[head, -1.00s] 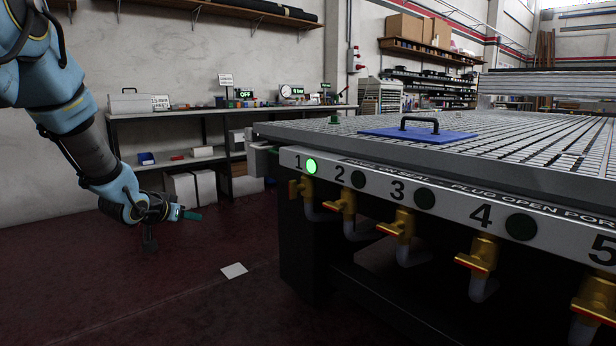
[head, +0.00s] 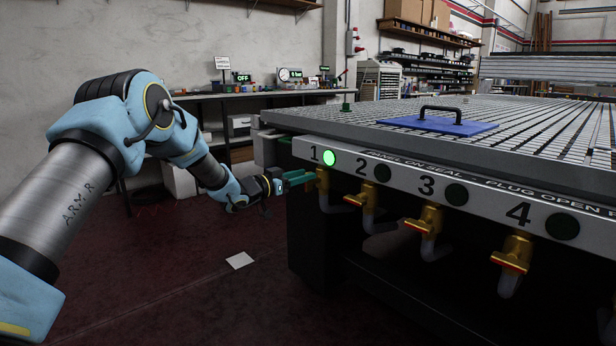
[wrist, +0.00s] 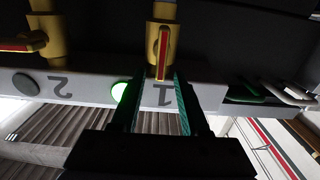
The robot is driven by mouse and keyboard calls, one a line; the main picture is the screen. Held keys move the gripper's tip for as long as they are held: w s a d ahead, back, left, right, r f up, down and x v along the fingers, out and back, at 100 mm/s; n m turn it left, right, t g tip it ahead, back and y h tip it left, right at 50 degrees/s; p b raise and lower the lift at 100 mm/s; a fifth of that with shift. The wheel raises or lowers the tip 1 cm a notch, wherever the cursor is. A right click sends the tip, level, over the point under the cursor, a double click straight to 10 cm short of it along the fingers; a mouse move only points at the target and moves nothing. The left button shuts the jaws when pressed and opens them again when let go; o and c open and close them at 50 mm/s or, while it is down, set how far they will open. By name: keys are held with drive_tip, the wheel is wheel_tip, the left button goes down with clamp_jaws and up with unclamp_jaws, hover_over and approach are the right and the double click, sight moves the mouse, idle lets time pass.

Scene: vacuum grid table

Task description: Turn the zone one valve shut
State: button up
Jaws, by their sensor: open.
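The zone one valve (head: 322,181) is a yellow brass valve below the number 1 on the table's front panel. In the wrist view, which is upside down, its red-and-yellow handle (wrist: 163,52) lies in line with its pipe, while the zone two handle (wrist: 24,44) lies crosswise. The zone one lamp (head: 330,158) glows green. My gripper (head: 302,180) is open, with green-lined fingers pointing at the valve from the left. In the wrist view my gripper (wrist: 155,90) has its fingertips either side of the handle's near end; I cannot tell whether they touch it.
Valves for zones two (head: 364,197), three (head: 428,222) and four (head: 513,254) hang along the panel to the right, under dark lamps. A blue panel (head: 437,126) with a black handle lies on the grid table. The floor in front is clear except for a white sheet (head: 240,260).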

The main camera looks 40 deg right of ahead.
drive_tip(key=shift+d, duration=1.2)
clamp_jaws()
